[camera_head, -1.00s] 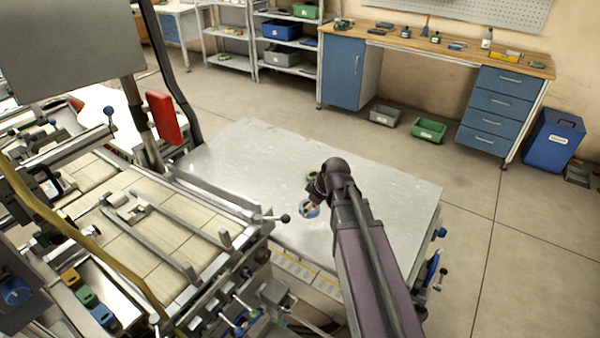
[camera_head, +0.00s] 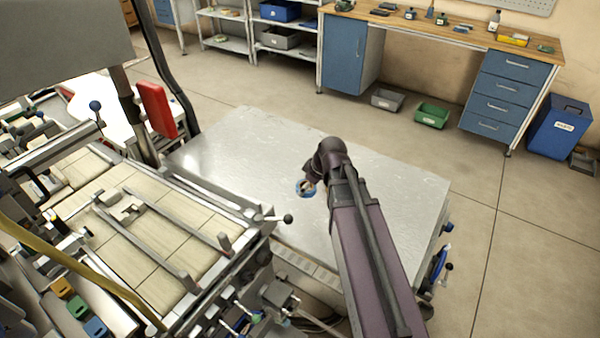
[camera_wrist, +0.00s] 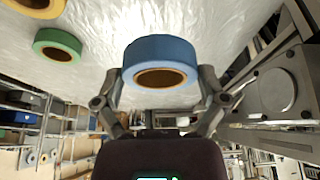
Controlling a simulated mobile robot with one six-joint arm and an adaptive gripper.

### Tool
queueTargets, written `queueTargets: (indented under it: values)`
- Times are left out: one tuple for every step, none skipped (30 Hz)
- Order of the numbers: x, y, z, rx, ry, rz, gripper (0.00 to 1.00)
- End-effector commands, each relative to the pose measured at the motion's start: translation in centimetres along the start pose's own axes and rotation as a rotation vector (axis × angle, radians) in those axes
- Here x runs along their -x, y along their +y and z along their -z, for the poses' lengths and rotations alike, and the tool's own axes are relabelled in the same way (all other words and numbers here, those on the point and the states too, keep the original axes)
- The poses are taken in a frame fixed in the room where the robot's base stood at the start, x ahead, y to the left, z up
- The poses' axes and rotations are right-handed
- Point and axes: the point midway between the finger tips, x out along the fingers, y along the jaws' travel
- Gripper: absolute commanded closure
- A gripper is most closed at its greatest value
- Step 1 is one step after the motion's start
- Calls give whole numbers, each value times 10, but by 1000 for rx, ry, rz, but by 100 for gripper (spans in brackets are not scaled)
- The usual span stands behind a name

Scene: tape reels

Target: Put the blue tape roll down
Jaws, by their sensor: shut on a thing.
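The blue tape roll (camera_wrist: 160,50) is between the two fingers of my gripper (camera_wrist: 161,80) in the wrist view. The fingers are shut on its sides, and its brown core faces the camera. In the head view the blue roll (camera_head: 305,194) shows as a small ring at the end of my arm, over the grey metal table top (camera_head: 240,150). I cannot tell whether it touches the table. A green tape roll (camera_wrist: 57,45) and a yellow tape roll (camera_wrist: 38,4), partly cut off, lie on the table to the left in the wrist view. My arm hides them in the head view.
A machine with a tiled bed (camera_head: 150,235) and a lever with a dark knob (camera_head: 288,218) stands left of the table. A red panel (camera_head: 157,110) rises behind it. The table's left and far parts look clear. A workbench (camera_head: 440,30) stands well beyond.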

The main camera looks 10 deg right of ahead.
Motion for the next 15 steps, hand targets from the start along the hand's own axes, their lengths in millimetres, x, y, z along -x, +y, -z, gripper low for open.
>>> queueTargets:
  values:
    - [-1, 1, -2, -1, 0, 0, 60]
    - [-2, 2, -2, -2, 0, -1, 60]
    - [-3, 2, -4, -3, 0, -1, 60]
    - [-4, 3, -5, -3, 0, -1, 60]
    - [-6, 3, -6, -4, 0, -1, 60]
    - [-7, 4, -7, -4, 0, -1, 60]
    - [-9, 5, -8, -4, 0, -2, 60]
    - [-10, 5, -9, -5, 0, -2, 60]
    - [-11, 6, -10, -5, 0, -2, 60]
    - [-12, 6, -11, -5, 0, -2, 60]
    - [-13, 7, -12, -5, 0, -2, 60]
    - [-14, 7, -13, -5, 0, -2, 60]
    - [-15, 8, -13, -5, 0, -2, 60]
    - [-15, 8, -14, -5, 0, -2, 60]
    - [-15, 8, -14, -5, 0, -2, 60]
